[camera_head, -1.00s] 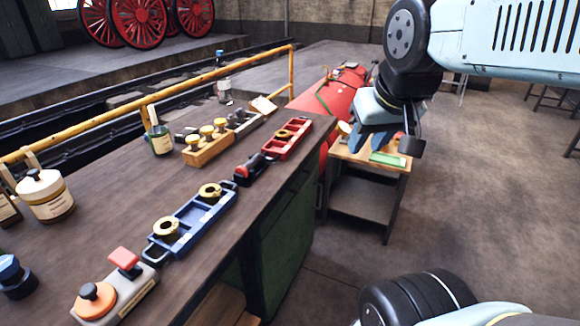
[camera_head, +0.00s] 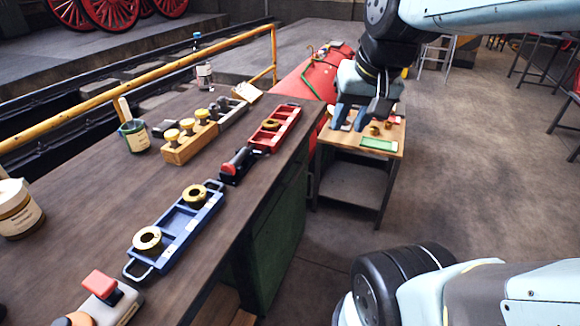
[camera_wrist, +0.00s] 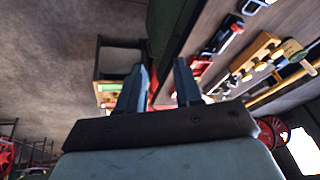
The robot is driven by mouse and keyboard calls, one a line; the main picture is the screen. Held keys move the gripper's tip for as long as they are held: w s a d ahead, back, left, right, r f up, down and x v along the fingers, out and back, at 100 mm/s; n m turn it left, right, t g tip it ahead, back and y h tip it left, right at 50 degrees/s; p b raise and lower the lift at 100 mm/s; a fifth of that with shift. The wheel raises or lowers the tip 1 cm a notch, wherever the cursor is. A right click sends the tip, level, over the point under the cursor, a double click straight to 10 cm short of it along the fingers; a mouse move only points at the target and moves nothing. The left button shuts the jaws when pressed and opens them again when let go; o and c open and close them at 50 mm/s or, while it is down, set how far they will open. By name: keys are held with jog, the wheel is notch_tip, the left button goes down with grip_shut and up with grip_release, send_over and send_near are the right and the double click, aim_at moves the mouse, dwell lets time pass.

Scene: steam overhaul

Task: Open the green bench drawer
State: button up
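The green bench front (camera_head: 277,228) is below the dark bench top (camera_head: 85,212), facing right and seen at a steep angle. I cannot make out a drawer edge or handle on it. In the wrist view a green strip (camera_wrist: 168,22) of it shows at top centre, beside the bench top's edge. My gripper (camera_head: 350,118) is in the air beyond the bench's far right corner, with its fingers apart. In the wrist view the two fingers (camera_wrist: 160,88) stand apart with nothing between them. My gripper is not touching the green front.
A blue tray (camera_head: 187,222) with brass rings and a red tray (camera_head: 262,138) lie along the bench's edge. A small wooden-topped table (camera_head: 338,145) stands behind the bench, below my gripper, near a red cylinder (camera_head: 297,78). The floor (camera_head: 470,190) to the right is clear.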

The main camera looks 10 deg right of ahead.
jog(key=w+f+m+g+y, duration=0.4)
jog(key=w+f+m+y, duration=0.6)
jog(key=w+f+m, duration=0.85)
jog(key=m+t+y, duration=0.2)
jog(key=m+t, duration=0.7)
jog(key=m, duration=1.4)
send_near(298, 172)
jog(key=shift+n, duration=0.25)
jog(key=x, duration=1)
jog(key=shift+a+f, duration=0.1)
jog(key=shift+f, duration=0.3)
jog(key=shift+c, duration=0.5)
grip_shut()
